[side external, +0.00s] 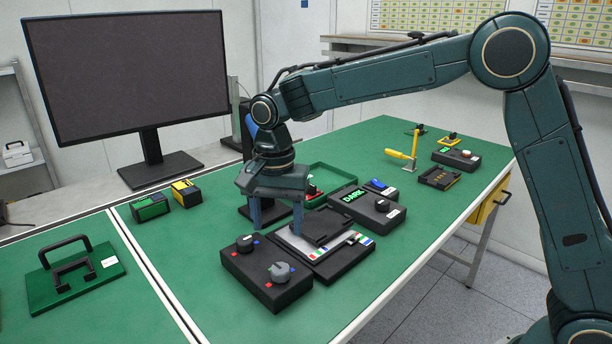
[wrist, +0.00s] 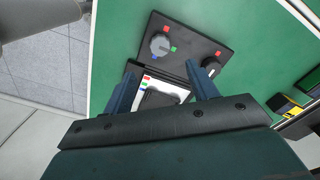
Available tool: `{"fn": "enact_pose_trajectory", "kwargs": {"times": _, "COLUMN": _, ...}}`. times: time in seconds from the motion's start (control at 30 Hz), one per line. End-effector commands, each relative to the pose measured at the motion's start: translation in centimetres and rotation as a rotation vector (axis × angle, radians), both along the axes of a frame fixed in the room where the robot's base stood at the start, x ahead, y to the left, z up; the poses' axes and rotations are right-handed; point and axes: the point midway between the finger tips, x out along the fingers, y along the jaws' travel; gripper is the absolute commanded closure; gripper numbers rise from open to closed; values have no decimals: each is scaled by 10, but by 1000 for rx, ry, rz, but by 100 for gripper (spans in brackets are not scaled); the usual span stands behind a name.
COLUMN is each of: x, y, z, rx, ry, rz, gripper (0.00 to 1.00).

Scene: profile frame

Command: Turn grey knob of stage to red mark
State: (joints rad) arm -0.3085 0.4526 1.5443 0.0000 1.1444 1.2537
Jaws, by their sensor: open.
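The grey knob (side external: 280,272) sits on the near right part of a black control box (side external: 262,292). The knob also shows at the top of the wrist view (wrist: 160,43), with small coloured marks around it. My gripper (side external: 277,226) is open and empty, fingers pointing down, above and behind the box and apart from the knob. In the wrist view the gripper (wrist: 163,88) spans the plate beside the box.
A black knob (side external: 244,243) stands on the same box. A black device with a pale plate (side external: 299,246) adjoins the box. Green mat (side external: 205,285) is clear left of the box.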

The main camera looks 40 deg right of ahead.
Motion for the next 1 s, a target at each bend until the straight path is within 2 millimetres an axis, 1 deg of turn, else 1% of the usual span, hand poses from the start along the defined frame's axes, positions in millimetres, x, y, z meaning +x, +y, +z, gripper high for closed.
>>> {"fn": "enact_pose_trajectory", "kwargs": {"times": 0.03, "x": -1, "y": 0, "z": -8, "rx": -2, "ry": 4, "rz": 0, "gripper": 42}}
{"fn": "enact_pose_trajectory", "kwargs": {"times": 0.3, "x": -1, "y": 0, "z": -49, "rx": -1, "ry": 5, "rz": 0, "gripper": 42}}
{"fn": "enact_pose_trajectory", "kwargs": {"times": 0.6, "x": 0, "y": 0, "z": -92, "rx": -1, "ry": 3, "rz": 0, "gripper": 42}}
{"fn": "enact_pose_trajectory", "kwargs": {"times": 0.8, "x": 0, "y": 0, "z": -108, "rx": 0, "ry": 2, "rz": 0, "gripper": 42}}
{"fn": "enact_pose_trajectory", "kwargs": {"times": 1.0, "x": 0, "y": 0, "z": -112, "rx": 0, "ry": 0, "rz": 0, "gripper": 42}}
